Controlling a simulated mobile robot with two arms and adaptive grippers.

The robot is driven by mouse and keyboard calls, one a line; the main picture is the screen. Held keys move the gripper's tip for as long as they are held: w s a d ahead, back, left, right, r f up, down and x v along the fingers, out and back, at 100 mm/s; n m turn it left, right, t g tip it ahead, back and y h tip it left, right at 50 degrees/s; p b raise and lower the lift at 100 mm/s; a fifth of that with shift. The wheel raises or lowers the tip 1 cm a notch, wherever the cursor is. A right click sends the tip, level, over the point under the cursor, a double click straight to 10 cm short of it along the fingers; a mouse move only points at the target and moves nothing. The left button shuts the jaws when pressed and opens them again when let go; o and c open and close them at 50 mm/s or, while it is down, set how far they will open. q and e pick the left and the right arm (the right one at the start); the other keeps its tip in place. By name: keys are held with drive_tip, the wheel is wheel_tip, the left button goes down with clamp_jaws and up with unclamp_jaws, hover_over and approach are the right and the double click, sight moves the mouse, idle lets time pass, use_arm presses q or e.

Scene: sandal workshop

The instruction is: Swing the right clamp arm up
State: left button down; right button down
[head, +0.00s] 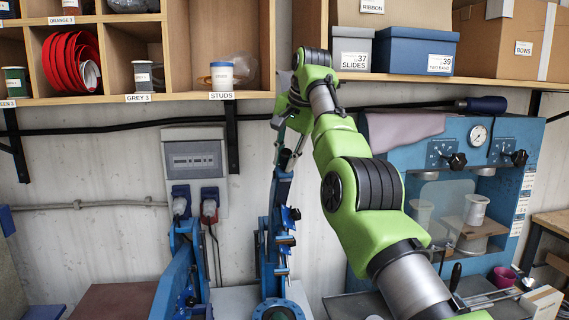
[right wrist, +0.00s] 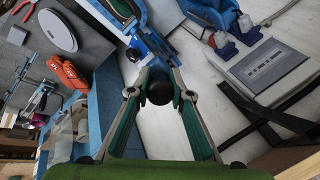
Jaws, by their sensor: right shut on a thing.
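The right clamp arm (head: 283,190) is a narrow blue lever with small dark fittings. It stands nearly upright in the head view, above a round blue base (head: 277,312). My right gripper (head: 288,122) is at its top end, partly hidden by my own green arm. In the right wrist view my right gripper (right wrist: 159,78) has its two fingers shut on a round black knob (right wrist: 159,91) at the end of the blue lever. My left gripper is in neither view.
Another blue machine part (head: 172,275) stands to the left. Behind are a grey wall box (head: 195,160) with plugs and a wooden shelf (head: 150,98) with jars. A blue press cabinet (head: 515,140) stands at the right. A white disc (right wrist: 58,30) and pliers (right wrist: 22,8) lie on a bench.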

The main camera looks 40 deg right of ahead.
drive_tip(key=shift+w+d, duration=0.1)
drive_tip(key=shift+w, duration=0.05)
idle(0.3)
drive_tip(key=c, duration=1.9)
unclamp_jaws()
drive_tip(key=shift+w, duration=0.1)
drive_tip(key=shift+f, duration=0.1)
